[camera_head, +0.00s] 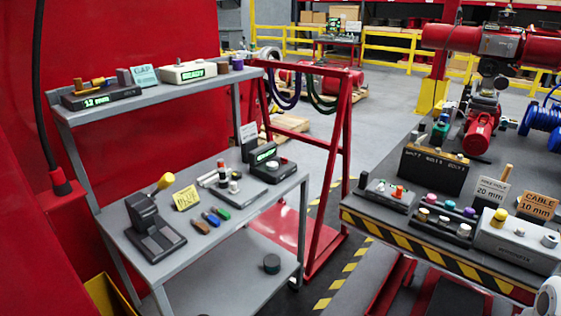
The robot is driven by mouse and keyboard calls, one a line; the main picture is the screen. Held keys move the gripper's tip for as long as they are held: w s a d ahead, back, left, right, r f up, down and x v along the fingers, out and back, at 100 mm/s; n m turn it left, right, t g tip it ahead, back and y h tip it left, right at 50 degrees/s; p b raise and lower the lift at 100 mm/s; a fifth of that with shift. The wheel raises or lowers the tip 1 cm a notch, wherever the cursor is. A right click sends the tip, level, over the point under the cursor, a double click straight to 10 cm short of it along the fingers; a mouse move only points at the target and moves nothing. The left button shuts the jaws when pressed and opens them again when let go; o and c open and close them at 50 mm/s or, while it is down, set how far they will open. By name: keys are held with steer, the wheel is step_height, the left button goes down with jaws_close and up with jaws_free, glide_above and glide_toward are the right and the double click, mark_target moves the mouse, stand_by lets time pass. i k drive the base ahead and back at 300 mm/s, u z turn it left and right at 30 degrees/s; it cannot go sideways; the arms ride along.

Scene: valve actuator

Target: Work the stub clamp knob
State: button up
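I cannot tell which part is the stub clamp knob; nothing I can read names it. On the right bench (372,222), a light grey box (515,245) carries a yellow knob (499,215) and a pale round knob (549,240). Left of it, a dark rack (440,229) holds several small coloured knobs. On the left cart (225,225), a black device (150,228) has a yellow-tipped lever (165,182) tilted up to the right. A black unit (272,167) with a green display stands at the cart's back right. My gripper is not in view.
A grey shelf (160,98) above the cart holds display units. Signs reading 20 mm (491,191) and 10 mm (538,207) stand on the bench. A red frame (338,150) with hanging cables stands between cart and bench. Floor with yellow-black striping (340,283) shows there.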

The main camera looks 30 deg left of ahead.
mark_target(237, 174)
steer(key=u, duration=1.7)
